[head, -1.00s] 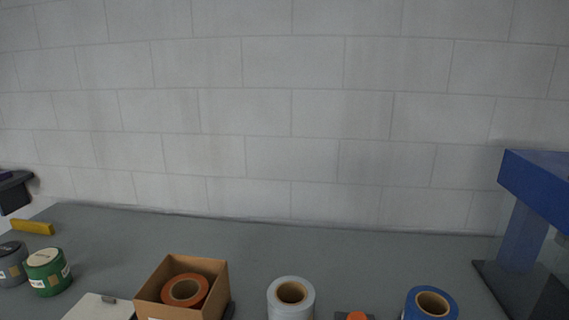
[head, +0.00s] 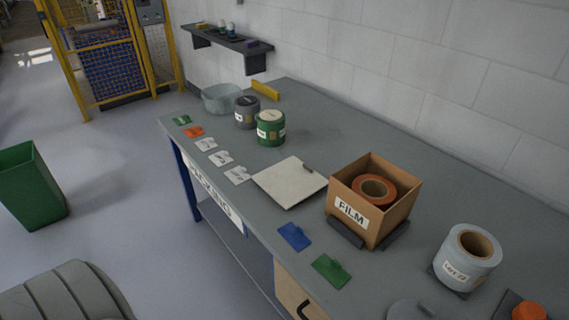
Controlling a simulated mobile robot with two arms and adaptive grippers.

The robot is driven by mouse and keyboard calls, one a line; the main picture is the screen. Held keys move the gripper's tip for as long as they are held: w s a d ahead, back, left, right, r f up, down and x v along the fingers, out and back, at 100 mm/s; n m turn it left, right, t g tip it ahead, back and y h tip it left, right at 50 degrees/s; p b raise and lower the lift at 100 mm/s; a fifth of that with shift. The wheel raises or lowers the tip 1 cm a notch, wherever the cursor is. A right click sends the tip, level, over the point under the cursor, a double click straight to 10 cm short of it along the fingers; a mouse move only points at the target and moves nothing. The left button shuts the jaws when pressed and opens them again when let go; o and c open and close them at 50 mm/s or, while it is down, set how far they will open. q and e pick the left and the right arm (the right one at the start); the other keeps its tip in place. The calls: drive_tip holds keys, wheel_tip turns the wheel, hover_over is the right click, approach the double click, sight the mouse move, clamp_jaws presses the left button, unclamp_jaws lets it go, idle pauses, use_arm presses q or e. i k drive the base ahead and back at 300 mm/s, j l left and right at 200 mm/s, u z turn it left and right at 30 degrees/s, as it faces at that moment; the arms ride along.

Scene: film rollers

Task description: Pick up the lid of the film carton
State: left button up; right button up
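The film carton (head: 346,207) is an open brown box labelled FILM on the bench in the head view. An orange roll (head: 373,188) stands inside it. A flat, square, off-white panel (head: 287,184) with a small dark grip near its far right edge lies on the bench just left of the carton. It looks like the carton's lid and lies apart from it. Neither of my grippers shows in the head view.
A grey-white roll (head: 466,259) stands right of the carton. Blue (head: 294,237) and green (head: 330,270) tabbed plates lie near the front edge. Green (head: 270,128) and grey (head: 246,112) tins and a bucket (head: 222,98) stand farther back.

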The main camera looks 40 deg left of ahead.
sight(290, 181)
drive_tip(key=u, duration=1.1)
